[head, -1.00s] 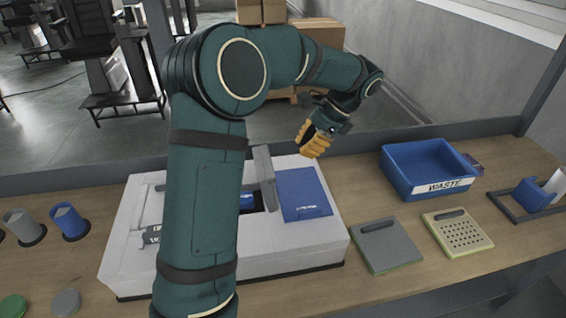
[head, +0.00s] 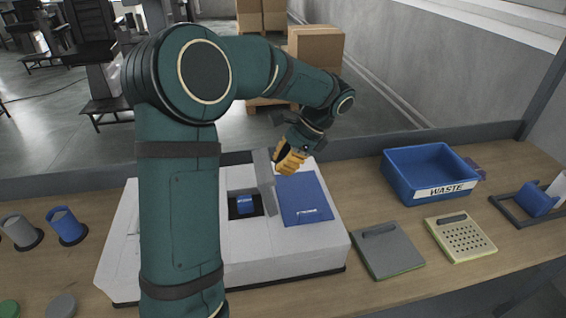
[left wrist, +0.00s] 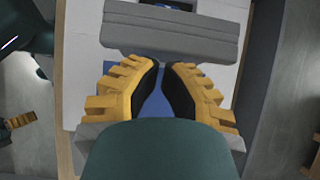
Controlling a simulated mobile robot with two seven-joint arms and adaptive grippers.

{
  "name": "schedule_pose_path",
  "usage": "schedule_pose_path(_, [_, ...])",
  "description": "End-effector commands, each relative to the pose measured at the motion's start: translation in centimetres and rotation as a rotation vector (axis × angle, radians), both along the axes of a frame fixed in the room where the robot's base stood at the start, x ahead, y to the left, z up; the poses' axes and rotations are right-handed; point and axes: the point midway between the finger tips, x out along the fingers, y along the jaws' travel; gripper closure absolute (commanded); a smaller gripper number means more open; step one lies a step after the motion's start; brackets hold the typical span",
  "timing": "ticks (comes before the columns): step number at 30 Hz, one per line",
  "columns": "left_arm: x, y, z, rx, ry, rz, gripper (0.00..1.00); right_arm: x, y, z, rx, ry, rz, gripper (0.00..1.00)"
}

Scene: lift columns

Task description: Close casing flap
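The white casing (head: 290,256) stands on the bench, with a dark opening holding a blue part (head: 244,205). Its grey flap (head: 264,180) stands up beside the opening, not lying over it; it also shows in the left wrist view (left wrist: 172,32). A blue panel (head: 303,204) covers the casing's right part. My left gripper (head: 290,160) is right of the flap, above the blue panel. Yellow fingers, apparently my right gripper (left wrist: 20,122), show at the wrist view's left edge. My left arm hides the casing's left part.
A blue WASTE bin (head: 430,172) stands right of the casing. A grey plate (head: 386,248) and a perforated plate (head: 460,237) lie in front of it. Grey and blue cups (head: 66,226) stand at the left. Bare bench lies between casing and bin.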

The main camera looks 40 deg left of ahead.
Motion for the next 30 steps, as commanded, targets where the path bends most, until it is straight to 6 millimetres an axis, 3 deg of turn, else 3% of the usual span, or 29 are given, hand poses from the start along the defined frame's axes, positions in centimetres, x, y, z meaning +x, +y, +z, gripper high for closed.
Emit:
schedule_pose_path(20, [-1.5,1.2,0.6,-0.091,-0.117,0.003,1.0,0.1,0.0,0.2,0.0,-0.002,-0.002,0.53])
schedule_pose_path(30, [-4.3,3.5,0.7,-0.258,-0.331,0.008,1.0,0.0,0.0,-0.1,0.0,0.0,0.0,0.53])
